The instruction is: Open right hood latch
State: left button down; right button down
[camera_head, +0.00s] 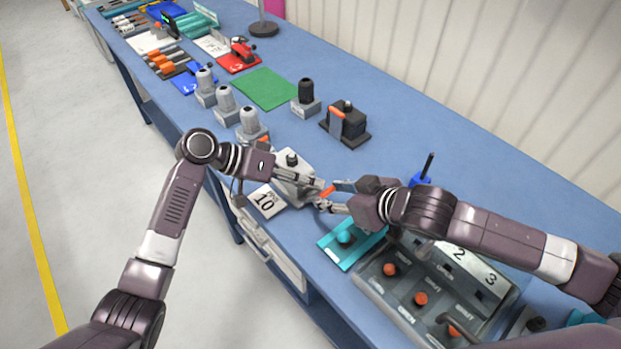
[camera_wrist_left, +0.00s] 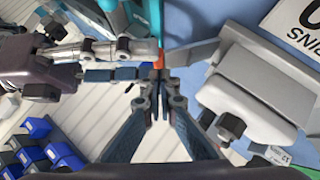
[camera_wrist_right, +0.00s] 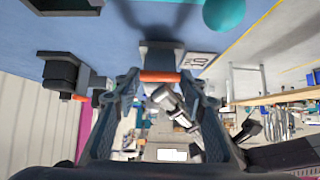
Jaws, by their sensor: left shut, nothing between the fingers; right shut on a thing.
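A grey hood housing (camera_head: 292,178) sits on the blue table, and its light body also shows in the left wrist view (camera_wrist_left: 245,100). An orange latch lever (camera_head: 327,191) is at its right side; it shows as an orange bar in the right wrist view (camera_wrist_right: 160,76). My right gripper (camera_head: 333,196) is shut on this orange lever, a fingertip at each end of it. My left gripper (camera_head: 321,184) is shut and empty beside the housing, its tips close to the lever and the right fingers. The grippers partly hide the latch in the head view.
A teal fixture (camera_head: 345,243) and a grey panel with orange knobs (camera_head: 420,298) stand close on the near right. A black hood with an orange lever (camera_head: 345,124) stands behind. A label reading 10 (camera_head: 266,201) lies at the front. The green mat (camera_head: 265,88) is bare.

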jog(key=shift+s+f, duration=0.2)
jog(key=shift+f, duration=0.15)
pick_arm(q)
jog(key=shift+s+d+f, duration=0.35)
jog(key=shift+s+f, duration=0.15)
jog(key=shift+s, duration=0.1)
pick_arm(e)
jog(key=shift+r, duration=0.1)
jog(key=c, duration=1.6)
grip_release()
pick_arm(q)
jog(key=shift+w, duration=0.1)
pick_arm(e)
jog(key=o, duration=0.4)
jog(key=shift+w+r, duration=0.1)
jog(key=shift+w, duration=0.1)
jog(key=shift+r, duration=0.1)
